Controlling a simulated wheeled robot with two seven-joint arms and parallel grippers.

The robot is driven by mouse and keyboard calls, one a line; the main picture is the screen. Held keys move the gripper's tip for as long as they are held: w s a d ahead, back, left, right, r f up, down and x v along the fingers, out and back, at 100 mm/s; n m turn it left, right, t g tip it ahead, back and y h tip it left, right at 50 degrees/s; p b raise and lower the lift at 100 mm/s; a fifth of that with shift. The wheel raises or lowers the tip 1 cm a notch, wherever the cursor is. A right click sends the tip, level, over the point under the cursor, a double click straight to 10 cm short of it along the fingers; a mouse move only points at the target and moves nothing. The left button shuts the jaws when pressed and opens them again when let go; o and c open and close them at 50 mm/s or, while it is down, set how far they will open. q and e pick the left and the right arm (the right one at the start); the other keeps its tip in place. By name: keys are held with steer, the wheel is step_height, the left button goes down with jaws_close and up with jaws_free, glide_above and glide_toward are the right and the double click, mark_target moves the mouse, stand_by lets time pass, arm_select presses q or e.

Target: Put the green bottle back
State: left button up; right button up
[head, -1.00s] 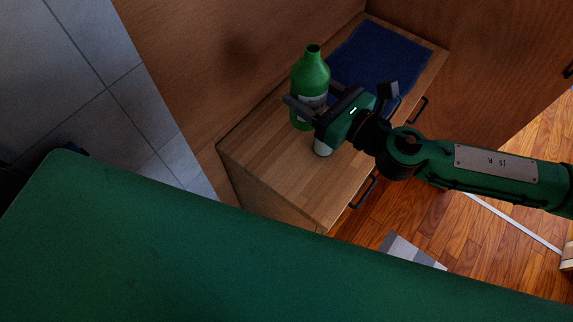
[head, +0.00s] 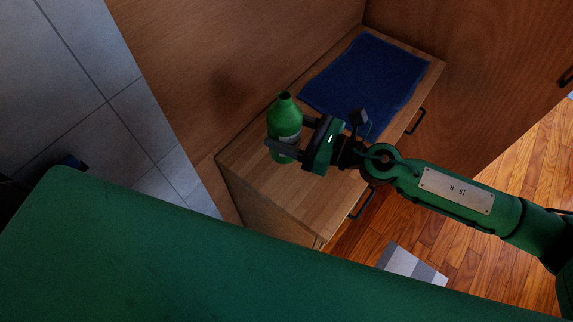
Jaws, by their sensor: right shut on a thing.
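The green bottle (head: 286,115), with a pale label, stands upright near the left end of the wooden cabinet top (head: 315,190). My right gripper (head: 282,147) is shut on the bottle, its fingers around the label area from the right. I cannot tell whether the bottle's base touches the cabinet top or hangs just above it. The gripper hides part of the label. My left gripper is not in view.
A dark blue cloth (head: 366,78) lies on the cabinet's far part. Wooden walls (head: 215,60) stand behind and at the right. Dark handles (head: 361,204) stick out from the cabinet front. A grey patterned mat (head: 411,264) lies on the wooden floor.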

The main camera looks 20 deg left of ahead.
step_height(320, 180, down, 9)
steer(key=shift+r+b, duration=0.2)
steer(key=shift+b, duration=0.65)
steer(key=shift+f, duration=2.45)
steer(key=shift+b, duration=0.3)
steer(key=shift+f+b, duration=0.3)
steer(key=o, duration=1.3)
steer(key=shift+r, duration=0.1)
steer(key=shift+c, duration=0.2)
